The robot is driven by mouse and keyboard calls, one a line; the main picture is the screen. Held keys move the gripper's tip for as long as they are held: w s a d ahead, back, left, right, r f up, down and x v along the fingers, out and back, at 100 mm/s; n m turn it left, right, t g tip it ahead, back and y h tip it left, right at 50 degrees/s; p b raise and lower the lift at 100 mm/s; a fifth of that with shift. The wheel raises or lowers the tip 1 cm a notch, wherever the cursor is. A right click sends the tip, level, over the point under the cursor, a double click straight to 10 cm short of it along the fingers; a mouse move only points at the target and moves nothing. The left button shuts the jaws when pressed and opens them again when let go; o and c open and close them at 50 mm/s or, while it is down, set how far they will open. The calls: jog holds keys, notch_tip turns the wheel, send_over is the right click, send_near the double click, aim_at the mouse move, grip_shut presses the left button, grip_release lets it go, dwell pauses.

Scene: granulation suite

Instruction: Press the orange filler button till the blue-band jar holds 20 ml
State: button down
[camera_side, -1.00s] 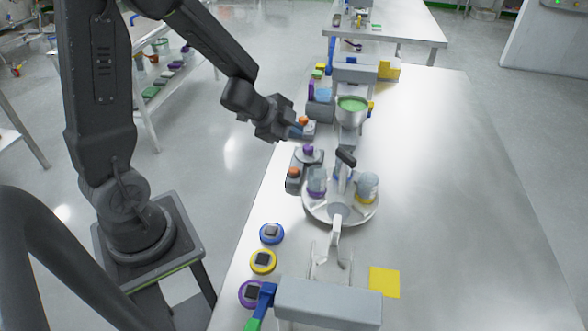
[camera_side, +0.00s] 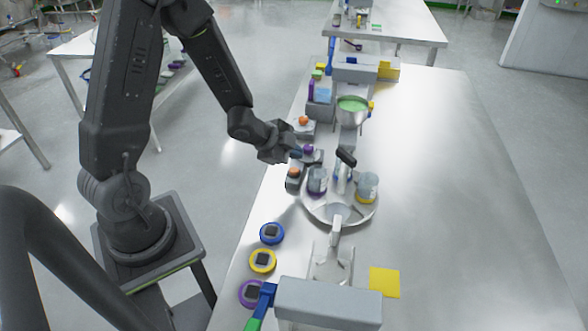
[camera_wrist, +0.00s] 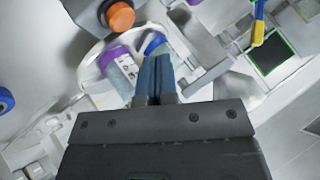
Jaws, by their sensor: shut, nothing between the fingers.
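Two orange buttons show in the side view: a nearer one (camera_side: 293,172) beside the turntable and a farther one (camera_side: 303,120) on a grey block. I cannot tell which is the filler button. In the wrist view, an orange button (camera_wrist: 120,15) lies ahead and left of my closed fingertips (camera_wrist: 155,58). The blue-band jar (camera_wrist: 154,43) is just beyond the fingers, partly hidden; its fill level cannot be read.
The turntable (camera_side: 340,219) also carries a purple-band jar (camera_side: 317,180) and a yellow-band jar (camera_side: 367,187). A bowl of green material (camera_side: 352,104) stands behind. Blue (camera_side: 272,233), yellow (camera_side: 263,261) and purple (camera_side: 251,293) discs lie along the left edge. The table's right side is clear.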

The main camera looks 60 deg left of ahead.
aim_at(294, 171)
jog(key=shift+f, duration=1.1)
jog(key=shift+f, duration=0.15)
dwell(1.2)
jog(key=shift+f, duration=0.25)
jog(key=shift+f, duration=0.5)
dwell(0.6)
dwell(0.4)
jog(key=shift+r, duration=0.95)
jog(key=shift+r, duration=2.5)
